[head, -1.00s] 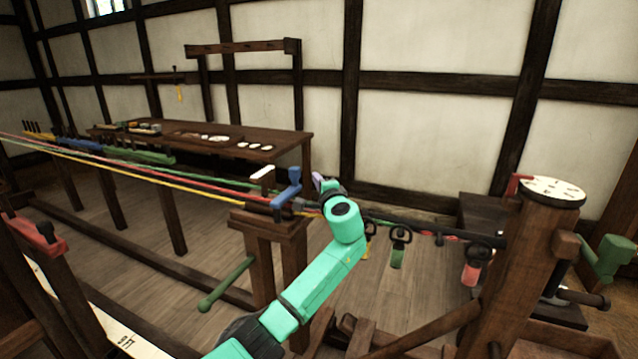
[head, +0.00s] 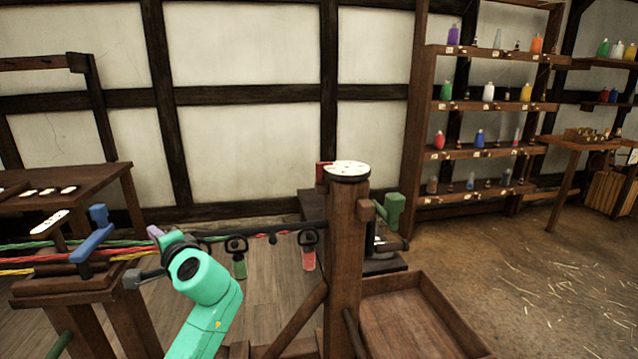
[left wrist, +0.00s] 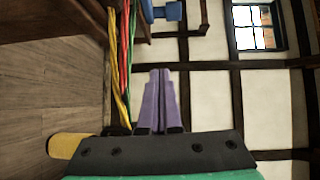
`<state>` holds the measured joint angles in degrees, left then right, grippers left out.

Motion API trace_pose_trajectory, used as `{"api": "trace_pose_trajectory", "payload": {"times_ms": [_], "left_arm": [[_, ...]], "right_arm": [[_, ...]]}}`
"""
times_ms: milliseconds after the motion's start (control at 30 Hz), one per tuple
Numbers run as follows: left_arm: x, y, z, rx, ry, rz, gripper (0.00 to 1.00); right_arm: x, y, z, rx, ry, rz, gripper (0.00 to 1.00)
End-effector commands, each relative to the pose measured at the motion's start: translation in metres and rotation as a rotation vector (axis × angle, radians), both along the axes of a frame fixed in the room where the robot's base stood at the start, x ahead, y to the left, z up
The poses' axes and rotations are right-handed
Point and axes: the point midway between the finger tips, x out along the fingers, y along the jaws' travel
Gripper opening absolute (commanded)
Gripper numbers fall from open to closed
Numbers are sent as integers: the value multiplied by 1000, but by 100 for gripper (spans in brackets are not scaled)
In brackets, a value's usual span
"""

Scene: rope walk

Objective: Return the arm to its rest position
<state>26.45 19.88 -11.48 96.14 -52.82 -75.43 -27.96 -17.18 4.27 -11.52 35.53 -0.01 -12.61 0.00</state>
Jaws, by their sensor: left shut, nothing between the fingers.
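My left arm is teal and comes up from the bottom of the head view. Its left gripper (head: 155,232) is mostly hidden behind the wrist, with a bit of a purple finger showing near the stretched ropes. In the left wrist view the two purple fingers of the left gripper (left wrist: 160,80) lie together with nothing between them. Red, green and yellow ropes (left wrist: 124,60) run past beside the fingers there. In the head view the ropes (head: 40,257) come in from the left toward a dark bar by the wooden post. My right gripper is not in view.
A wooden post (head: 345,260) with a round white top stands right of the arm. Tags hang from the bar, one green (head: 239,266) and one red (head: 309,258). A blue handle (head: 92,240) stands at the left. Shelves (head: 480,106) with bottles stand back right. Open floor lies at right.

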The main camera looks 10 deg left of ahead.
Motion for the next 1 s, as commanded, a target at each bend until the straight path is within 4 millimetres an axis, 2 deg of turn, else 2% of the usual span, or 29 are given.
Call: {"api": "trace_pose_trajectory", "payload": {"times_ms": [67, 167, 200, 300, 400, 600, 867, 900, 1000], "left_arm": [[-8, -12, -45, -122, 24, -42, 0], [-34, -38, -124, -379, 68, -94, 0], [-48, -50, -154, -488, 88, -105, 0], [-83, -77, -207, -713, 132, -106, 0], [-115, -101, -242, -885, 171, -90, 0], [-172, -141, -284, -1151, 239, -35, 0], [-243, -187, -307, -1437, 321, 67, 0], [-247, -191, -312, -1458, 329, 79, 0], [-239, -190, -338, -1449, 340, 86, 0]], "right_arm": [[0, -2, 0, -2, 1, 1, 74], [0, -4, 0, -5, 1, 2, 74], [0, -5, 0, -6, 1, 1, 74], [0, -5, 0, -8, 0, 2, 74], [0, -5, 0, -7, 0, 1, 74], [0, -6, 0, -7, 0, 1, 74], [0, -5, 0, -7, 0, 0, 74], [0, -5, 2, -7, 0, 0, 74], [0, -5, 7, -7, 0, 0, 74]]}}
